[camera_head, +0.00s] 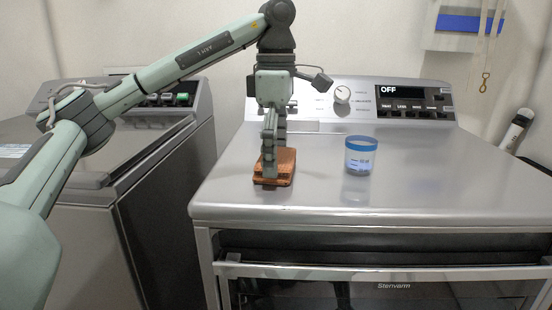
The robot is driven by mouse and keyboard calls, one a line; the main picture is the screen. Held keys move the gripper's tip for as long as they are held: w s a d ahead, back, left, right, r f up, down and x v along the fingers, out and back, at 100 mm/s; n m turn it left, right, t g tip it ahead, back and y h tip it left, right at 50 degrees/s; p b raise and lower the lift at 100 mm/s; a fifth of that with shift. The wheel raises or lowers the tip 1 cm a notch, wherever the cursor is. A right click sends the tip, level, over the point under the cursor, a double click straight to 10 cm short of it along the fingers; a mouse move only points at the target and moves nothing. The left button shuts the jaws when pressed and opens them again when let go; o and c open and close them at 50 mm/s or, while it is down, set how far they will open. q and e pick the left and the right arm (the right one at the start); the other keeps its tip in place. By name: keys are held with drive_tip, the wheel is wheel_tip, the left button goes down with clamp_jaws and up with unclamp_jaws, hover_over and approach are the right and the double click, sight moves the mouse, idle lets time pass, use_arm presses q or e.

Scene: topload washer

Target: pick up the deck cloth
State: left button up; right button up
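The deck cloth (287,164) is a small folded orange-brown piece lying on the grey metal top of the appliance, left of the middle in the head view. My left gripper (270,160) points straight down over it. One finger reaches down in front of the cloth's near side, and the other finger is partly hidden behind it. The gap between the fingers runs along my line of sight, so I cannot tell whether they touch or pinch the cloth. My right gripper is out of view.
A clear jar with a blue lid (360,156) stands on the same top, right of the cloth. A control panel with a knob (342,94) and an "OFF" display (402,92) rises behind. A second machine (150,170) stands left.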

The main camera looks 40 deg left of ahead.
use_arm(q)
drive_tip(key=shift+r, duration=0.3)
wheel_tip(320, 180, up, 4)
drive_tip(key=shift+f+p, duration=0.1)
drive_tip(key=shift+p, duration=0.9)
drive_tip(key=s+a+r+p, duration=0.2)
drive_tip(key=s+a+r, duration=0.4)
drive_tip(key=s, duration=0.3)
drive_tip(key=shift+s+a+r, duration=0.2)
drive_tip(key=shift+s+r, duration=0.05)
drive_tip(key=shift+s, duration=0.15)
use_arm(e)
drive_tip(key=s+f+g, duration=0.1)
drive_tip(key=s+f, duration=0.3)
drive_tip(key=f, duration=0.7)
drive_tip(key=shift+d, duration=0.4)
